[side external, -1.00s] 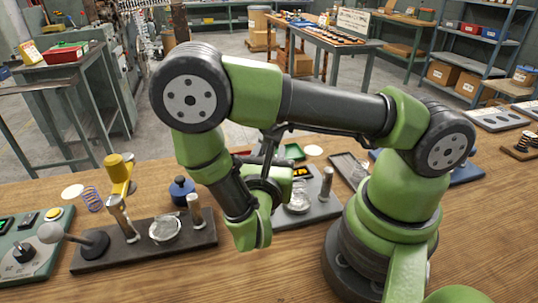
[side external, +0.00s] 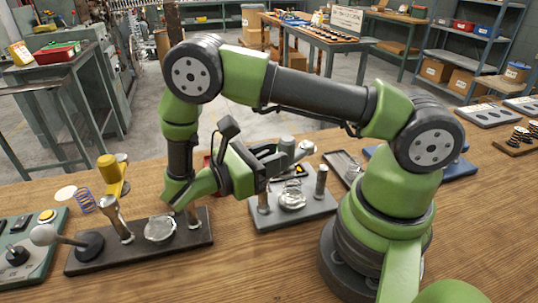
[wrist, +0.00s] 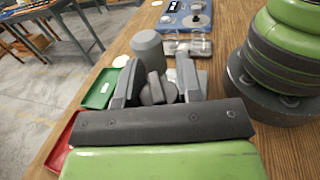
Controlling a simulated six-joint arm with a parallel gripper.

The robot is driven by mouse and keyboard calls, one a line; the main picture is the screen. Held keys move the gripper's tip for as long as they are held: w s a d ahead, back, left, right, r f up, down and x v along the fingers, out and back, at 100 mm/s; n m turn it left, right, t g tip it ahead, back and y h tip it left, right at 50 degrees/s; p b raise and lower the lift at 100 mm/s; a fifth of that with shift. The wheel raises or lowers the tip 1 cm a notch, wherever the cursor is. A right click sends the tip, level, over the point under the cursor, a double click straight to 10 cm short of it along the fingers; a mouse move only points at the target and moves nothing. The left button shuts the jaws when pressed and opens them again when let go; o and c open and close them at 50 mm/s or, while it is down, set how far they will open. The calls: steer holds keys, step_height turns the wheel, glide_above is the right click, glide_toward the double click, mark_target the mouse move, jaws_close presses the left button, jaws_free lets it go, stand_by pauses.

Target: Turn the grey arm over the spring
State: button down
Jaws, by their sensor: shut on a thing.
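The grey arm's rounded head (side external: 286,143) stands above the right-hand dark board (side external: 318,208), and a silver ball-like end (side external: 305,148) shows beside it. In the wrist view the head is a large grey cylinder (wrist: 147,46) beyond the jaws. My gripper (side external: 280,160) is shut on a grey part of the arm (wrist: 156,90), seen between its jaws (wrist: 160,88). Silver round pieces (side external: 292,197) and upright posts (side external: 321,180) are on the board below. My gripper partly covers this station, and I cannot make out the spring under the arm.
A left station (side external: 82,258) carries a yellow arm (side external: 110,175), a ball-topped lever (side external: 44,235) and a round silver piece (side external: 160,229). Green (wrist: 100,89) and red (wrist: 62,142) trays lie left of the jaws. Wood is clear in front.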

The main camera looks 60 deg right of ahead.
steer(key=m+g+y, duration=0.1)
steer(key=g, duration=0.1)
steer(key=m+g+y, duration=0.1)
steer(key=m+y, duration=0.1)
steer(key=m+g+y, duration=0.2)
steer(key=shift+s+a+g, duration=0.25)
steer(key=shift+g, duration=0.05)
steer(key=shift+m+y, duration=0.3)
steer(key=c, duration=0.8)
jaws_free()
